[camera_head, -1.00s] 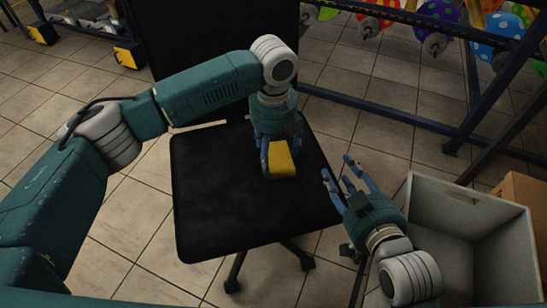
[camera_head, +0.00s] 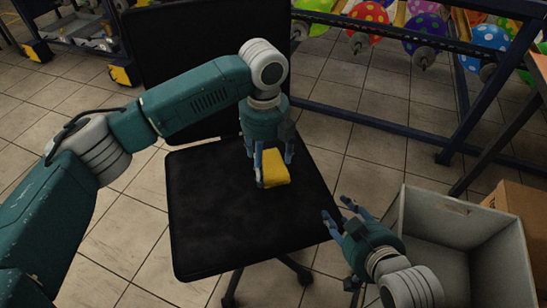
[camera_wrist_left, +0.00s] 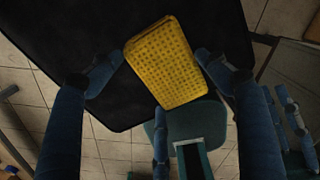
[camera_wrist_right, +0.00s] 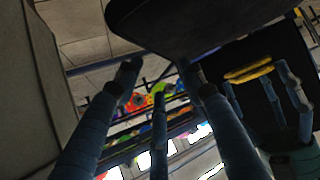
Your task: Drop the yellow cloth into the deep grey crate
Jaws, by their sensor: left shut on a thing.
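The yellow cloth (camera_head: 273,168) is a folded, textured pad held above the black chair seat in the head view. My left gripper (camera_head: 272,160) points down and is shut on it. The left wrist view shows the cloth (camera_wrist_left: 164,62) between the fingers. The deep grey crate (camera_head: 440,213) stands on the floor at the lower right, and its visible inside is empty. My right gripper (camera_head: 338,218) is open and empty, between the chair and the crate. The right wrist view shows the cloth (camera_wrist_right: 249,71) at the right.
The black office chair (camera_head: 215,225) fills the middle, left of the crate. A cardboard box (camera_head: 517,205) stands right of the crate. A dark blue metal rack (camera_head: 380,127) with colourful balloons (camera_head: 426,27) is behind. Tiled floor lies open between chair and rack.

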